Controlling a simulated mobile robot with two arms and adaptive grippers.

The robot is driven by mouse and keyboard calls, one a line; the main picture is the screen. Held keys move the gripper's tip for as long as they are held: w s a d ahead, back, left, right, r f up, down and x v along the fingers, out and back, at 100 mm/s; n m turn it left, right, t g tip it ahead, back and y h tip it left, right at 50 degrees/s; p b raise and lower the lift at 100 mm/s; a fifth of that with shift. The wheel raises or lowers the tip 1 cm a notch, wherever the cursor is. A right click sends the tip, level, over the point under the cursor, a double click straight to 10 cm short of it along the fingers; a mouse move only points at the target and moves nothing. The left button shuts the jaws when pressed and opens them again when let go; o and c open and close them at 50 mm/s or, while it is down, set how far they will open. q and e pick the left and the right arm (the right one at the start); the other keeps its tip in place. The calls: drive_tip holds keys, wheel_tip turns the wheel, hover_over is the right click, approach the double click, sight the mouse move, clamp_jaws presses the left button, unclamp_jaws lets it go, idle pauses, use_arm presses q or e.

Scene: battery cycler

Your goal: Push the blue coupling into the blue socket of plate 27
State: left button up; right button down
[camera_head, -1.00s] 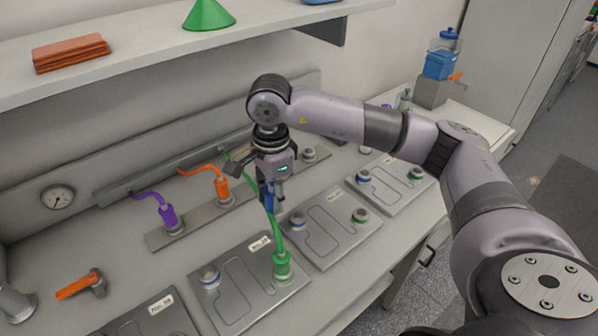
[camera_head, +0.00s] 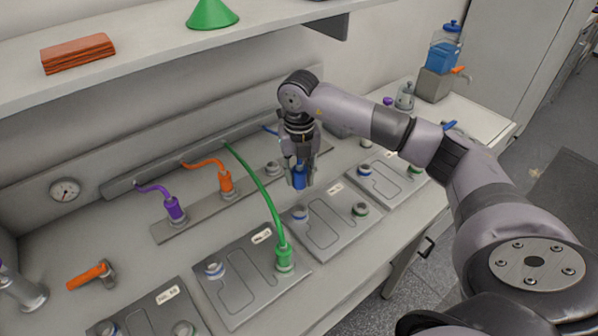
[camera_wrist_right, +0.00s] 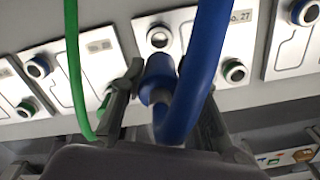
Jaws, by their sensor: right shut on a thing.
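My right gripper (camera_head: 300,168) is shut on the blue coupling (camera_head: 299,179), which hangs upright just above the back left part of plate 27 (camera_head: 335,236). The blue socket (camera_head: 299,213) of that plate is uncovered, a little below and nearer the viewer than the coupling. In the right wrist view, the coupling (camera_wrist_right: 157,78) sits between the fingers, its blue hose looping across the picture. The blue socket (camera_wrist_right: 158,38) shows just beyond the coupling, apart from it. The label "No. 27" (camera_wrist_right: 240,16) is partly hidden by the hose. My left gripper is not in view.
A green coupling (camera_head: 283,258) with its hose stands on the neighbouring plate to the left. Orange (camera_head: 225,182) and purple (camera_head: 174,209) couplings stand on the rear strip. Plate 27's green socket (camera_head: 360,209) is uncovered. A hammer (camera_head: 92,275) lies left. A shelf (camera_head: 150,62) overhangs the back.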

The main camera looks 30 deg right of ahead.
sight(299, 190)
drive_tip(key=shift+f+b, duration=1.85)
drive_tip(key=shift+f, duration=1.2)
drive_tip(key=shift+f+b, duration=0.4)
drive_tip(key=shift+b, duration=0.05)
drive_tip(key=shift+f, duration=0.35)
drive_tip(key=shift+f+b, duration=0.1)
drive_tip(key=shift+b, duration=0.25)
drive_tip(key=shift+f, duration=0.35)
drive_tip(key=shift+f+b, duration=0.55)
drive_tip(key=shift+b, duration=0.1)
drive_tip(key=c, duration=1.2)
unclamp_jaws()
drive_tip(key=shift+o, duration=0.5)
